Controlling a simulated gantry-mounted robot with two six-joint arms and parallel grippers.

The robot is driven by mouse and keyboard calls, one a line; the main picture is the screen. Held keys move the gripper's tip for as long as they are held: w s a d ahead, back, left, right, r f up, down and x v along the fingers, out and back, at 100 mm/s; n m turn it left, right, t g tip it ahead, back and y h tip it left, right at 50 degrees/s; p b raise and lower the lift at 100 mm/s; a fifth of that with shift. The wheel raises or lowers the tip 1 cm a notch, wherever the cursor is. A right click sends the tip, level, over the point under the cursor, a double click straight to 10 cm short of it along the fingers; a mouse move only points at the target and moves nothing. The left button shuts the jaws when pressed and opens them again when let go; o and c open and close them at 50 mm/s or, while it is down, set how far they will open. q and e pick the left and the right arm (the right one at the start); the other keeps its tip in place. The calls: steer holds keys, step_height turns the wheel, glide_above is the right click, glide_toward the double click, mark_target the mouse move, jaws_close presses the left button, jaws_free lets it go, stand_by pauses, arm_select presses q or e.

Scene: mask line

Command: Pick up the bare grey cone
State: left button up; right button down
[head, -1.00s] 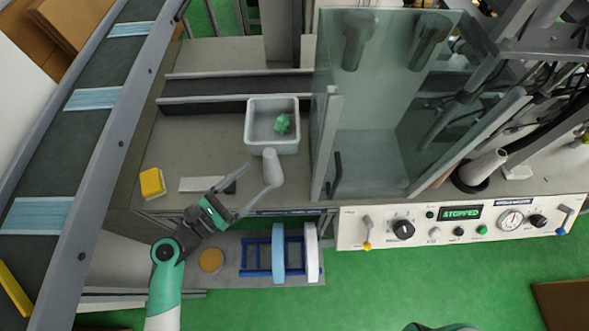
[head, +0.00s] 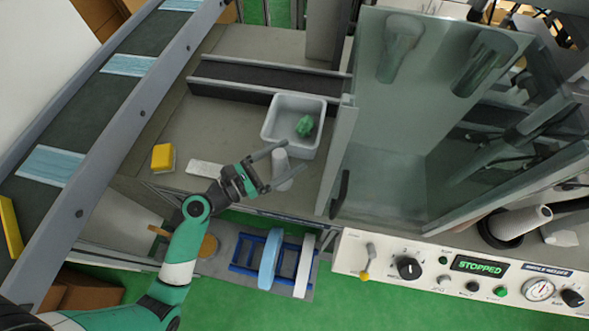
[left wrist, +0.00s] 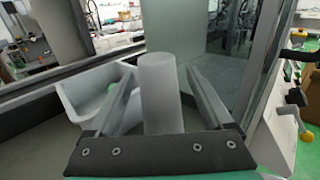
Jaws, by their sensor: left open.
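The bare grey cone (head: 280,161) stands on the bench just in front of the grey bin. My left gripper (head: 294,157) is open, with its two fingers reaching out on either side of the cone. In the left wrist view the cone (left wrist: 160,95) stands upright between the open fingers (left wrist: 159,73), with a visible gap on each side. My right gripper is not in view.
The grey bin (head: 268,128) holds a green crumpled item (head: 305,125). A yellow block (head: 162,157) and a pale strip (head: 205,169) lie to the left. A glass enclosure (head: 385,150) stands close on the right.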

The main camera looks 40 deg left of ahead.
arm_select(q)
steer(key=shift+x, duration=1)
steer(key=shift+s+a, duration=0.1)
steer(key=shift+s, duration=0.2)
steer(key=shift+c, duration=0.2)
jaws_close()
